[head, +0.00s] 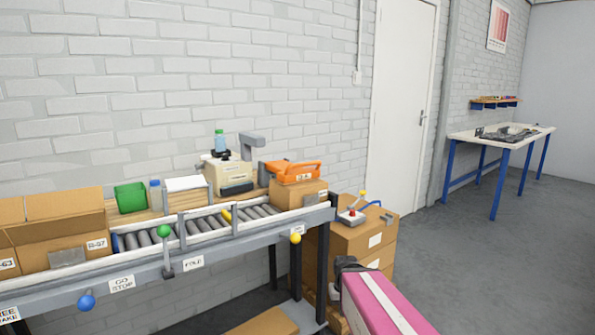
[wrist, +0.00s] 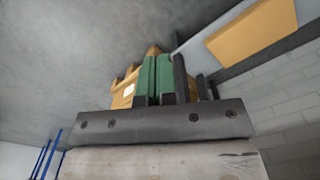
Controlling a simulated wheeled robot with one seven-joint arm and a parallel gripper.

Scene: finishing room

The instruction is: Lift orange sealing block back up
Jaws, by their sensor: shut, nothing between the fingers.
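The orange sealing block (head: 293,172) has a looped handle at its right. It sits low on top of a cardboard box at the right end of the roller conveyor, and I cannot tell whether it touches the box. My gripper (wrist: 163,75) shows in the wrist view with its green finger pads pressed together and nothing between them. In the head view, the dark end of my pink arm is below and right of the block, apart from it, beside the stacked boxes. The fingertips are hard to make out there. The block is not recognisable in the wrist view.
Stacked cardboard boxes (head: 375,240) stand right of the conveyor (head: 205,224), with a small red-and-yellow lever device (head: 352,214) on top. Colored knobs on levers stick out along the conveyor's front edge. Open floor (head: 500,260) lies to the right, before a blue-legged table (head: 465,139).

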